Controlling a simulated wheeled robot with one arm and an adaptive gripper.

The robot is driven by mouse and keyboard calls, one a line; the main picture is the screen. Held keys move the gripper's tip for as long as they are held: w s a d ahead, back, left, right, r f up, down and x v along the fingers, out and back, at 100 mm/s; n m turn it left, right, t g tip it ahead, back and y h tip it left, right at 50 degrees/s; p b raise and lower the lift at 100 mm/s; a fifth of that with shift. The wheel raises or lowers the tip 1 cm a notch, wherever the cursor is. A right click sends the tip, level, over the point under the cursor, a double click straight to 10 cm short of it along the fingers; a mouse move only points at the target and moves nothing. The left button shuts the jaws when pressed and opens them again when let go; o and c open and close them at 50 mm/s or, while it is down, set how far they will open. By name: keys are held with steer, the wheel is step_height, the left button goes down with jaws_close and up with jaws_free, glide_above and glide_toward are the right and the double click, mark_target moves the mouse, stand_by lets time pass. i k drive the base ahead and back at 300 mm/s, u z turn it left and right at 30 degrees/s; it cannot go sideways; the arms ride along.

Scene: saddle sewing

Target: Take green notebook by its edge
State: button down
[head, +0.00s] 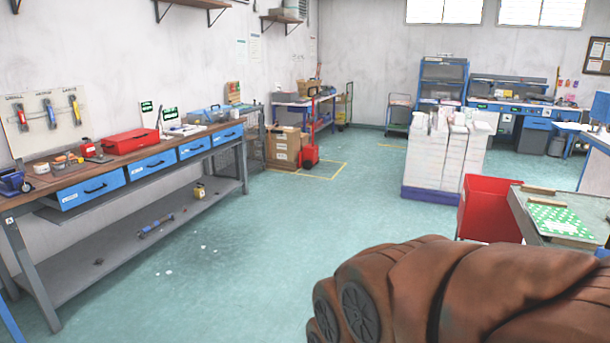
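I cannot pick out a green notebook for certain. A flat green-and-white patterned item (562,221) lies on the grey-topped table (540,238) at the right; I cannot tell whether it is a notebook. Small upright white cards with green marks (147,106) stand at the back of the long workbench on the left; they are too small to read. My gripper is not in view.
A bulky brown shape with round dark discs (480,295) fills the lower right foreground. The long workbench (100,188) with blue drawers runs along the left wall. A red bin (487,210) and stacked white boxes (440,160) stand at right. The middle floor is mostly clear.

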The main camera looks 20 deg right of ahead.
mark_target(551, 221)
steer(key=z, duration=2.25)
steer(key=k, duration=0.65)
steer(key=u, duration=0.65)
steer(key=i, duration=0.65)
steer(key=u, duration=0.85)
steer(key=i, duration=1.1)
steer(key=z, duration=0.35)
